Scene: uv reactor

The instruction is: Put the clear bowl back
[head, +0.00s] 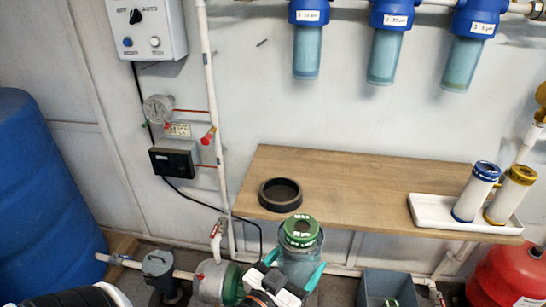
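A clear bowl (299,263) stands upright at the lower middle, in front of the bench. A filter cartridge with a green, labelled end cap (301,229) is inside it and shows at its top. My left gripper (297,265) comes from the lower left with its teal fingers on either side of the bowl, closed around it. The bowl's lower part is hidden by the gripper. My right gripper is not in view. Three blue filter heads, including a left one (310,10), a middle one (390,14) and a right one (478,17), hang on the wall, each with a bowl fitted.
A wooden bench (350,185) carries a black ring (280,195) at its left and a white tray (434,212) with blue-ended and yellow-ended cartridges at its right. Below are a grey bin (375,285), a red tank (510,275) and a green pump (232,284). Bench centre is clear.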

